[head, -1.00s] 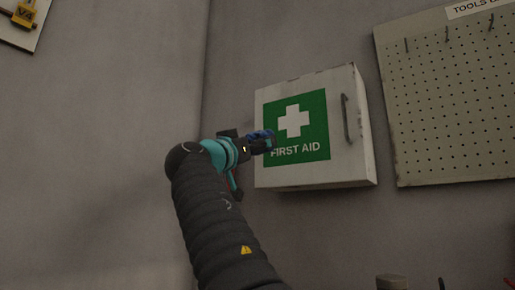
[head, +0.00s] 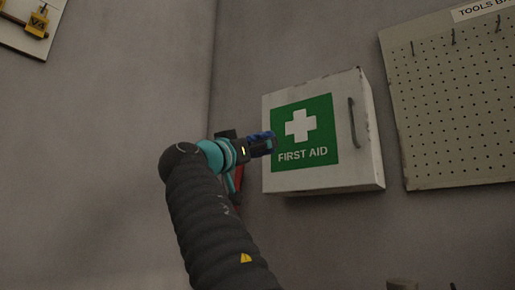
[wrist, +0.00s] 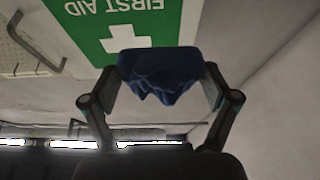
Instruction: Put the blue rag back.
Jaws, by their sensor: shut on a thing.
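The blue rag (wrist: 160,75) is bunched between the two fingers of my gripper (wrist: 160,90) in the wrist view and hangs in loose folds. In the head view my gripper (head: 262,146) is raised in front of the left part of the first aid cabinet, and a bit of the blue rag (head: 264,135) shows at its tip. The gripper is shut on the rag. The rag's resting place cannot be made out in these views.
The white first aid cabinet (head: 357,172) hangs on the wall close behind my gripper, with its door shut. A pegboard (head: 455,110) with empty hooks hangs to its right. A board with a yellow item (head: 38,24) is at upper left. Something red (head: 238,182) shows behind my wrist.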

